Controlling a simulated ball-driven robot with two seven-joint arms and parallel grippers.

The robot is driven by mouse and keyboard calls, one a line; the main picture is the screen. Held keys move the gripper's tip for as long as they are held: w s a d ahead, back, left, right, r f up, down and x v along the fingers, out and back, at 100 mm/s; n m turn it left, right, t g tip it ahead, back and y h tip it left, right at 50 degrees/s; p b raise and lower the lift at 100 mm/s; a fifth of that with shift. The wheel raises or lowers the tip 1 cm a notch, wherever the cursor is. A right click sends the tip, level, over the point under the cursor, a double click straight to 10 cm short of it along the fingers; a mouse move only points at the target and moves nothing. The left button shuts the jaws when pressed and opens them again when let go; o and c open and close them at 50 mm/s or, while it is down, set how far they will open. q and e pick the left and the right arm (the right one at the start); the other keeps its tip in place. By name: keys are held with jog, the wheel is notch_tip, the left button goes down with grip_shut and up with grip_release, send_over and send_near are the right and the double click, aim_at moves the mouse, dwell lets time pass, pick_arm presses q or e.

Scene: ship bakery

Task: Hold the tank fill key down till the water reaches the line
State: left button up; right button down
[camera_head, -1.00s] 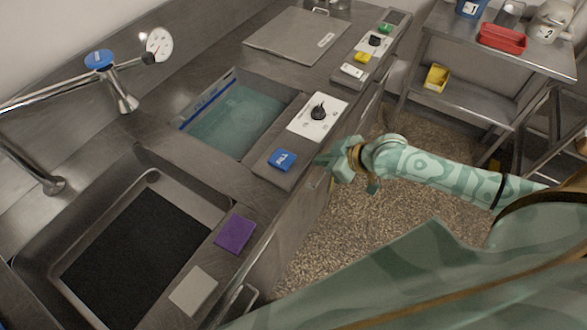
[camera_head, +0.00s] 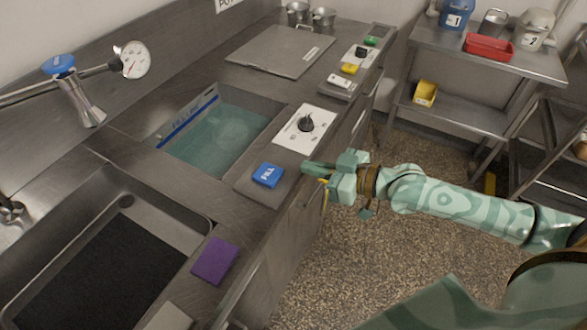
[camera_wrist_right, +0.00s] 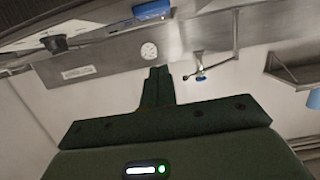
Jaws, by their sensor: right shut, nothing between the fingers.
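The blue fill key (camera_head: 267,175) sits on a grey panel beside the tank; its top face is clear of any finger. It also shows upside down in the right wrist view (camera_wrist_right: 152,11). The tank (camera_head: 262,103) holds greenish water (camera_head: 215,145). A blue line (camera_head: 188,120) runs along its far left wall, with the water surface below it. My right gripper (camera_head: 306,168) is shut and empty, just right of the key and apart from it, near the counter's front edge. Its closed fingers show in the wrist view (camera_wrist_right: 158,75). My left gripper is not in view.
A purple sponge (camera_head: 215,260) is nearer the front. A steel lid (camera_head: 280,50) lies behind the tank.

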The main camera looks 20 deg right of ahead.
jog(key=b, duration=0.2)
send_over(278, 177)
jog(key=shift+s+d+f, duration=0.15)
jog(key=shift+f, duration=0.4)
jog(key=shift+s+d+f, duration=0.15)
jog(key=shift+f, duration=0.4)
jog(key=f, duration=0.2)
jog(key=f+b, duration=0.1)
jog(key=shift+w+a+f, duration=0.2)
jog(key=shift+w+a, duration=0.1)
jog(key=shift+w, duration=0.05)
jog(key=shift+f, duration=0.4)
